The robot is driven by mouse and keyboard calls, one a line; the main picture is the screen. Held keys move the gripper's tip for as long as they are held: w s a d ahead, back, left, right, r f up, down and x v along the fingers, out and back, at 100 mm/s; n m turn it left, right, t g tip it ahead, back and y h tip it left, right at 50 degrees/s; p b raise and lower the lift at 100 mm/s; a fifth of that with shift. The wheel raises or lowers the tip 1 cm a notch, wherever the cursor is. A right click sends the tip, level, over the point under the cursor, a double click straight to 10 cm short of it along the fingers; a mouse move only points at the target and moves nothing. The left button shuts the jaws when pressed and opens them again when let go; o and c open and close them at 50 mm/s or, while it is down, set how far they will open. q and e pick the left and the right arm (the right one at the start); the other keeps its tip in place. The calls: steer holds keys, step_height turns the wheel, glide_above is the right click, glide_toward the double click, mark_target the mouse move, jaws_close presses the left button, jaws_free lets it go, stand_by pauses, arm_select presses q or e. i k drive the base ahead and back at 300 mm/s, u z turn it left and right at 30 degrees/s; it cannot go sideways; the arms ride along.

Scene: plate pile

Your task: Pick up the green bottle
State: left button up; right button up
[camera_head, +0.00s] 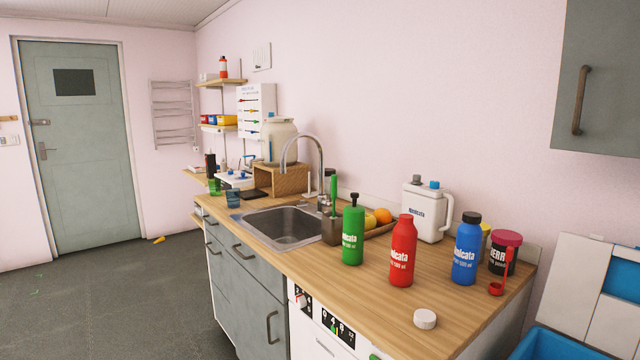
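The green bottle (353,236) stands upright on the wooden counter, just right of the sink. It has a white label and a dark pump-like top. A red bottle (403,252) stands to its right, a little nearer the front edge, with a gap between them. A small brown holder with a green brush (333,197) stands close at its left. Neither of my grippers shows in the head view.
A sink (247,218) with a tall tap is left of the bottles. A blue bottle (466,250), a white jug (424,214), a fruit tray and a white round lid (425,319) share the counter (365,290). The floor at left is mostly open.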

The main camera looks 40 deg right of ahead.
mark_target(353, 217)
steer(key=i, duration=2.3)
steer(key=z, duration=3)
steer(key=i, duration=0.5)
